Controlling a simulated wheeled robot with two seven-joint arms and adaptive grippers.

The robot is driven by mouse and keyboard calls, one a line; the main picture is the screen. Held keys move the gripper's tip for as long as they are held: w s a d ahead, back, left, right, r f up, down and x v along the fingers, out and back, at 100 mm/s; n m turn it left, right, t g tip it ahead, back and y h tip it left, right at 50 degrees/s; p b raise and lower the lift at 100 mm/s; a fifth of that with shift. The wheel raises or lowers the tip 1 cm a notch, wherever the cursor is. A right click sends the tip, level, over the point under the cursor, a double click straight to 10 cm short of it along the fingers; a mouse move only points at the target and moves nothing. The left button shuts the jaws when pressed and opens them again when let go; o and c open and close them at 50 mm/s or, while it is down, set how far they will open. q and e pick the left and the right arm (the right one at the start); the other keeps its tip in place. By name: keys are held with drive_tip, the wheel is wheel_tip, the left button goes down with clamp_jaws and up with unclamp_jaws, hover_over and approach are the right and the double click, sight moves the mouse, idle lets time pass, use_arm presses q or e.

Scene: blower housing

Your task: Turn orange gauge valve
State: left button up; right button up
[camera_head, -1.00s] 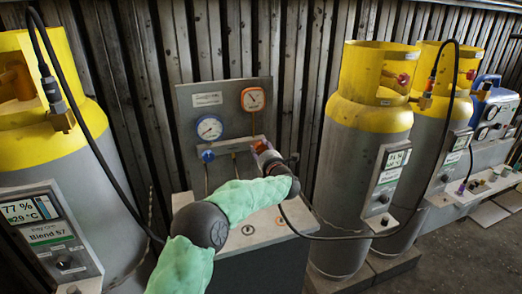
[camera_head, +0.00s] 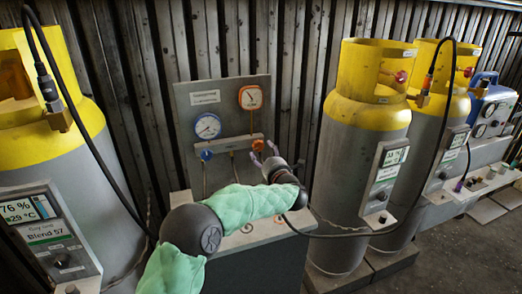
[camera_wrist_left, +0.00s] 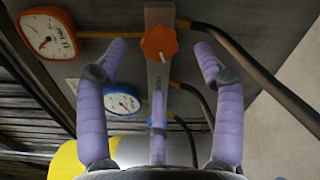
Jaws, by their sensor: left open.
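The orange valve knob (camera_head: 258,144) sits on the right of the bar below the gauges on the grey panel. In the left wrist view the orange knob (camera_wrist_left: 160,43) appears ahead, between the tips of the two outer fingers. My left gripper (camera_head: 267,155) is open and empty, just right of and below the knob, apparently not touching it. Its purple fingers (camera_wrist_left: 160,62) are spread in the wrist view. The orange-rimmed gauge (camera_head: 251,98) is above the knob and also shows in the wrist view (camera_wrist_left: 47,33). My right gripper is not in view.
A blue-rimmed gauge (camera_head: 208,126) and blue valve knob (camera_head: 206,155) are left of the orange ones. Yellow-topped grey cylinders stand left (camera_head: 40,130) and right (camera_head: 360,160). A black hose (camera_head: 345,236) runs across, beside my arm.

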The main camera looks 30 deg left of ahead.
use_arm(q)
drive_tip(key=v, duration=0.6)
drive_tip(key=shift+d, duration=0.25)
drive_tip(key=shift+s+f, duration=0.1)
drive_tip(key=shift+s, duration=0.05)
